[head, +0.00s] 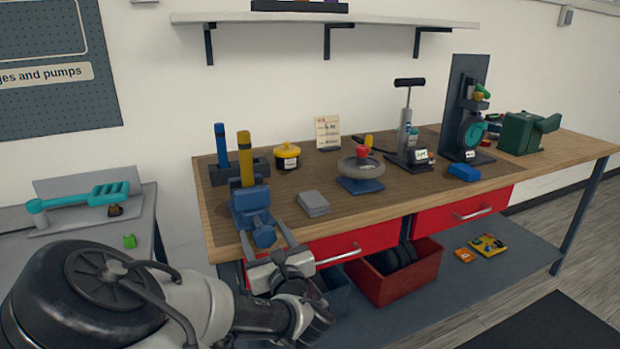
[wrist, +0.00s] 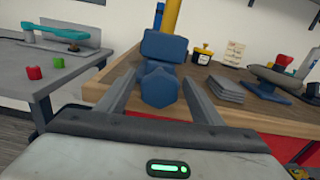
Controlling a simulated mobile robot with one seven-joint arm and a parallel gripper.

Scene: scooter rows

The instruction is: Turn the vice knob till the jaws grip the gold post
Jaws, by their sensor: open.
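A blue vice (head: 250,200) stands at the near left corner of the wooden bench. A gold post (head: 245,160) rises upright at its jaws; whether the jaws touch it I cannot tell. The blue vice knob (head: 264,233) faces me at the bench's front edge. In the wrist view the knob (wrist: 159,86) is between my two fingers, with the vice body (wrist: 165,46) and gold post (wrist: 172,15) behind it. My gripper (head: 262,233) is open, its fingers on either side of the knob, with visible gaps in the wrist view.
A blue post (head: 221,145) stands in a dark block behind the vice. A yellow pot (head: 287,156), grey slabs (head: 313,203) and a wheel on a blue stand (head: 361,170) are on the bench. Red drawers (head: 465,210) are below. A grey side table (head: 80,222) is at left.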

